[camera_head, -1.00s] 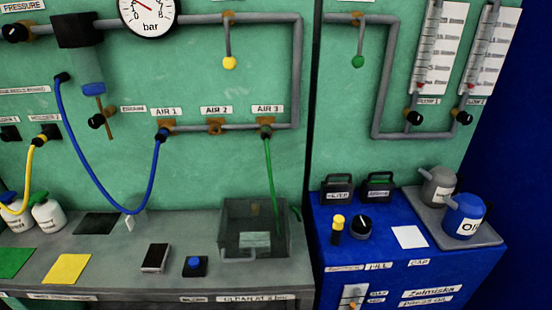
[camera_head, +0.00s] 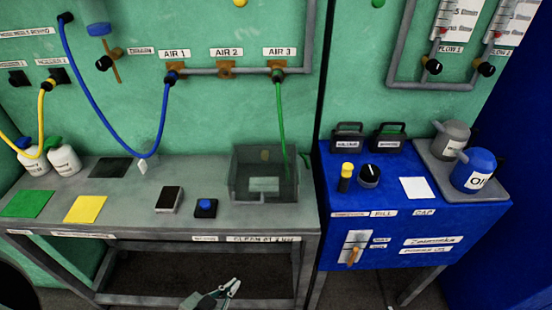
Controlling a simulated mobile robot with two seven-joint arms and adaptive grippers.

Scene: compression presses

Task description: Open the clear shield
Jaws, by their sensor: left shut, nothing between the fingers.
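The clear shield (camera_head: 264,189) shows as a transparent, dark-edged box on the right end of the grey bench. A pale label shows through it, and the green hose reaches down at its right side. My left gripper (camera_head: 236,284) is at the bottom of the view, below the bench's front edge, well apart from the shield. Its fingers are together and hold nothing. My right gripper is not in view.
The grey bench (camera_head: 131,207) carries a black block (camera_head: 169,199) and a blue button (camera_head: 205,207) left of the shield. A blue cabinet (camera_head: 400,226) stands to the right, with two oil cans on a tray (camera_head: 440,165). The green hose (camera_head: 281,130) hangs from AIR 3.

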